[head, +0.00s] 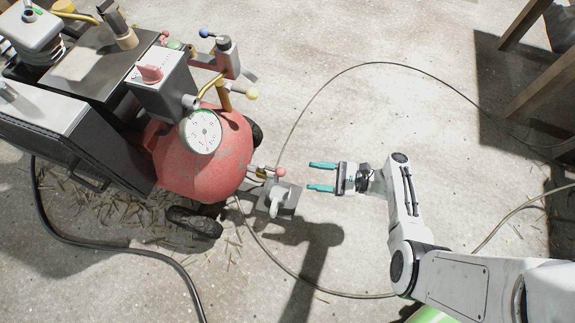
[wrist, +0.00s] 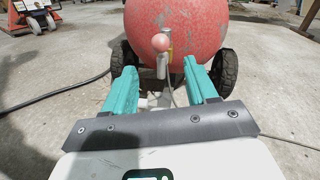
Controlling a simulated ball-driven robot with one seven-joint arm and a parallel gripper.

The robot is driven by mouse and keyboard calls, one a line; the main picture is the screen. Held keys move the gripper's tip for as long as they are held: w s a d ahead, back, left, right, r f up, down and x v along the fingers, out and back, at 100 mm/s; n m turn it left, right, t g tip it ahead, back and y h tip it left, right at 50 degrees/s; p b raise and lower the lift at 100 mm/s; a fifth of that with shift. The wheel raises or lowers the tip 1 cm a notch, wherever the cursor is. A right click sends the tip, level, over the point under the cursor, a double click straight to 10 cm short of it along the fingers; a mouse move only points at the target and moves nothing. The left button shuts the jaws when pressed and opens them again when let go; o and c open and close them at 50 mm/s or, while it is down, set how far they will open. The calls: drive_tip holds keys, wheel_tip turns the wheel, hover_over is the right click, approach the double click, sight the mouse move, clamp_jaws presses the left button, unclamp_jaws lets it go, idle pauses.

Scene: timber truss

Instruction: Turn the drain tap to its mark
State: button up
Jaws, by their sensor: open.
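The drain tap appears to be the small fitting with a pinkish-red ball knob (head: 279,172) low at the end of the red tank (head: 205,160). In the wrist view its ball knob (wrist: 161,42) stands in front of the tank, with a pale metal body (wrist: 162,66) below it. Its mark cannot be made out. My gripper (head: 311,176) is open and empty, a short way to the right of the knob, its teal fingers pointing at it. In the wrist view my gripper (wrist: 160,72) has its fingers on either side of the tap's line, with a visible gap between them.
A grey block (head: 288,200) with a pale fitting sits just below the knob. The red tank rides on black wheels (head: 195,222) and carries a dial gauge (head: 203,131). Hoses (head: 115,247) cross the concrete floor. Timber legs (head: 540,85) stand at upper right.

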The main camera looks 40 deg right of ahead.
sight(281, 172)
drive_tip(key=b+x, duration=0.2)
drive_tip(key=x, duration=0.8)
drive_tip(key=shift+w+a, duration=0.25)
drive_tip(key=shift+a, duration=0.05)
drive_tip(key=shift+c, duration=0.4)
clamp_jaws()
